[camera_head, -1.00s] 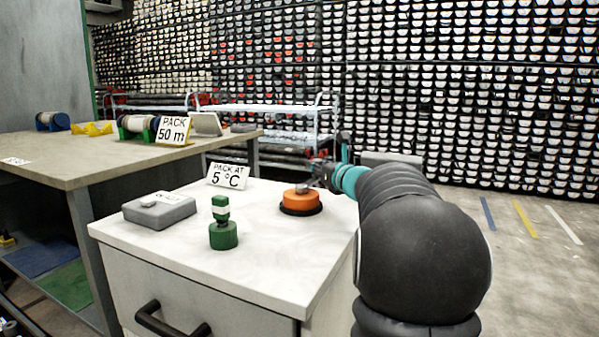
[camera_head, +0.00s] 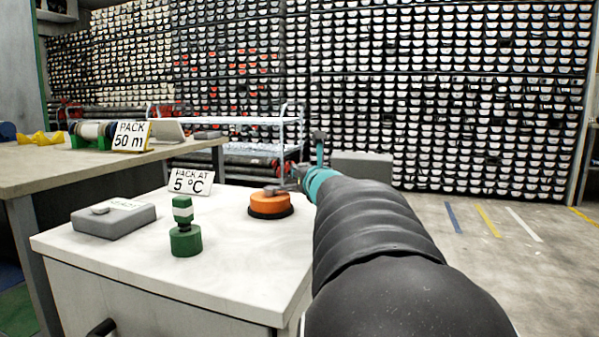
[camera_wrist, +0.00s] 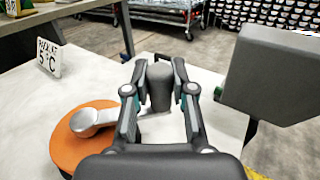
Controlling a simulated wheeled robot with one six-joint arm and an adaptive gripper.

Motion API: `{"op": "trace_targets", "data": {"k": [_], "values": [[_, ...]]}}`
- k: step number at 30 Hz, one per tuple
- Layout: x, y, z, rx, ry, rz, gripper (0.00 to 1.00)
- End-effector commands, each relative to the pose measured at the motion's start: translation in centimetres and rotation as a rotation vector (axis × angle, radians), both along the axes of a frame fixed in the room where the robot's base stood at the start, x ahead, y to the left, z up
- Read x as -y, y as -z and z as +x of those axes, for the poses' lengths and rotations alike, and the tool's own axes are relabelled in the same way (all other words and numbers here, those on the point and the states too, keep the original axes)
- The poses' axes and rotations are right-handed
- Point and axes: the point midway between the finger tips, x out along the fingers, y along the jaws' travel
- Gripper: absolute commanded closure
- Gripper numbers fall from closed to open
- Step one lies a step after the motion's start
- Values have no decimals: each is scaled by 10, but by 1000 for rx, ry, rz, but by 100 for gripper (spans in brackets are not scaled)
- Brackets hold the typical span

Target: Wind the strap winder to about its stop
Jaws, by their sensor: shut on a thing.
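The strap winder, an orange disc on a dark base (camera_head: 270,205), stands near the right edge of the white-topped cabinet. A grey crank (camera_wrist: 90,121) sits on top of it, and its arm runs right behind my left finger in the wrist view. My gripper (camera_wrist: 160,76) is shut on a dark grey upright knob (camera_wrist: 159,92), which appears to be the crank's handle. The knob is beside the disc, just past its right edge. In the head view my gripper (camera_head: 299,177) is small and partly hidden by my arm. Any stop mark is not visible.
On the cabinet top (camera_head: 225,270) stand a green-and-white knobbed piece (camera_head: 186,240), a grey box (camera_head: 112,219) and a "PACK AT 5 °C" sign (camera_head: 191,181). A wooden bench (camera_head: 95,170) is at left. A white rack (camera_head: 240,119) is behind. Floor at right is open.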

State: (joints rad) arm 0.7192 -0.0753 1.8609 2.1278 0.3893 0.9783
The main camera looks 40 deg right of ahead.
Motion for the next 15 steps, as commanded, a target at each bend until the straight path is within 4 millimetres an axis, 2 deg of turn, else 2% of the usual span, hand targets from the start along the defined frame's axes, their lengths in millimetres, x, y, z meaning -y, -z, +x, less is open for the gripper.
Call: {"op": "trace_targets", "data": {"k": [6,15], "values": [[-7,-2,-10,2,38,-1,100],[-9,-2,-12,2,47,-1,100]]}}
